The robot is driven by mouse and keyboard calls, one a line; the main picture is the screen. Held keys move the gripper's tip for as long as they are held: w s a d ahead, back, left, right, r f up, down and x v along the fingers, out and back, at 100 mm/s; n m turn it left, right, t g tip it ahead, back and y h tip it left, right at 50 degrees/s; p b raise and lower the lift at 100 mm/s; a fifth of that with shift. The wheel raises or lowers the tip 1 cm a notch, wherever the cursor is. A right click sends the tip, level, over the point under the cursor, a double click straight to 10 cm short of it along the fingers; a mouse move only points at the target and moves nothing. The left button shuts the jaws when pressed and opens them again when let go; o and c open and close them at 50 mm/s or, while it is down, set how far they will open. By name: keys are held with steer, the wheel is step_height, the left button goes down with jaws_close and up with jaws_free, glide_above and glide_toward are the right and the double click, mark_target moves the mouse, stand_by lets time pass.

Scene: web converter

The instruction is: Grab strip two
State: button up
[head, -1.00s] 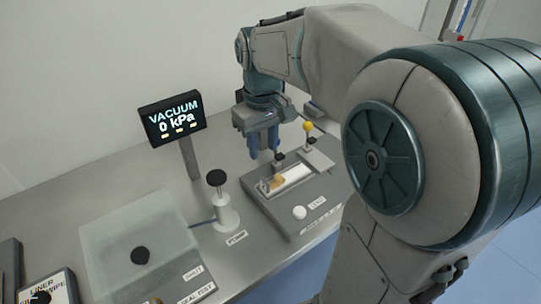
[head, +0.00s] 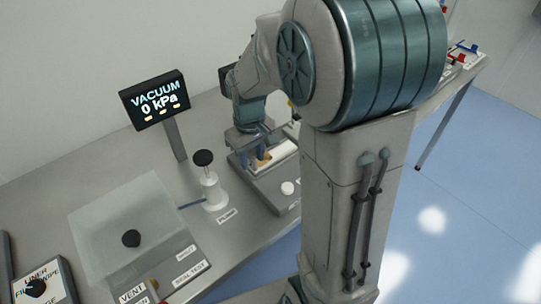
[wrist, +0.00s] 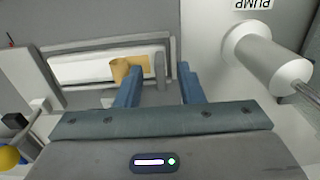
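A pale strip (wrist: 85,69) with a tan end (wrist: 148,66) lies in a slot of a grey fixture, in the wrist view. A tan curled piece (wrist: 122,70) stands up near that end. I read no number on the strip. My gripper (wrist: 160,82) is open and empty, its two blue fingers apart beside the tan end; I cannot tell whether they touch anything. In the head view my gripper (head: 255,160) is low at the left end of the fixture (head: 268,190), and my arm hides part of the fixture.
A white hand pump (head: 212,190) with a black knob stands left of the fixture; it is close on the right in the wrist view (wrist: 265,55). A vacuum display (head: 155,100) reads 0 kPa. A clear box (head: 120,215) is at the left. A yellow knob (wrist: 9,157) shows lower left.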

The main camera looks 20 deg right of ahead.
steer(key=shift+f, duration=0.45)
jaws_close()
steer(key=shift+r, duration=0.1)
